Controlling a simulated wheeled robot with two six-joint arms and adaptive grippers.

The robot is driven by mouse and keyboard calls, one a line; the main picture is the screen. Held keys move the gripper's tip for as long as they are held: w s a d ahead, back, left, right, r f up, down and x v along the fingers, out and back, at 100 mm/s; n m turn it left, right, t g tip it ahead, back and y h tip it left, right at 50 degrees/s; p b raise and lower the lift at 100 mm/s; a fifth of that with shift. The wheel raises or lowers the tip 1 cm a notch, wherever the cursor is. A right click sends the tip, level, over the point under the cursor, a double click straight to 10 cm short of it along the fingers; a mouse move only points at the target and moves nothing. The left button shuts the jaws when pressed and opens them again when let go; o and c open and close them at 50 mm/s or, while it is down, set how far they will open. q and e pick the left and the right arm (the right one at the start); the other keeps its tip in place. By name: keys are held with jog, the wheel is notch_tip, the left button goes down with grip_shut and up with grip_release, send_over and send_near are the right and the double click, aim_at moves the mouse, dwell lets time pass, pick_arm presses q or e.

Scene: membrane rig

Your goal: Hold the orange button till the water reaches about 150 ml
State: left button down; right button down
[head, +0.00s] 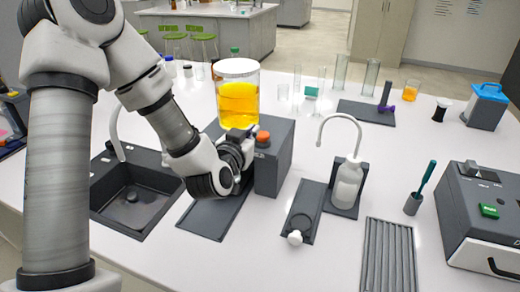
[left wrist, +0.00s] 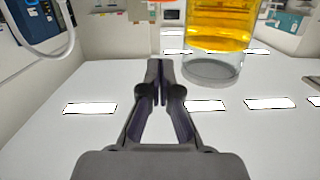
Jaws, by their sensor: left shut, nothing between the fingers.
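The orange button (head: 262,138) sits on top of a dark grey box (head: 275,165) in the head view. I cannot read a water level or a 150 ml mark. My right gripper is out of view.
A white bottle with a curved spout (head: 347,183) stands right of the box. A sink (head: 135,195) lies to the left. A ribbed grey tray (head: 388,255) and a grey machine (head: 485,215) are on the right. Glass tubes (head: 340,72) stand behind.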

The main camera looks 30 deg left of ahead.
pick_arm(q)
send_over(263, 138)
jog(key=s, duration=0.2)
jog(key=shift+w+d+f, duration=0.15)
jog(key=shift+w+f, duration=0.05)
jog(key=shift+f, duration=0.05)
jog(key=f+b, duration=0.2)
jog(key=f, duration=0.1)
jog(key=shift+w+f, duration=0.1)
jog(key=shift+w, duration=0.1)
jog(key=shift+w+a+f+b, duration=0.1)
jog(key=shift+a+f+b, duration=0.15)
jog(key=shift+f+b, duration=0.2)
jog(key=shift+r, duration=0.1)
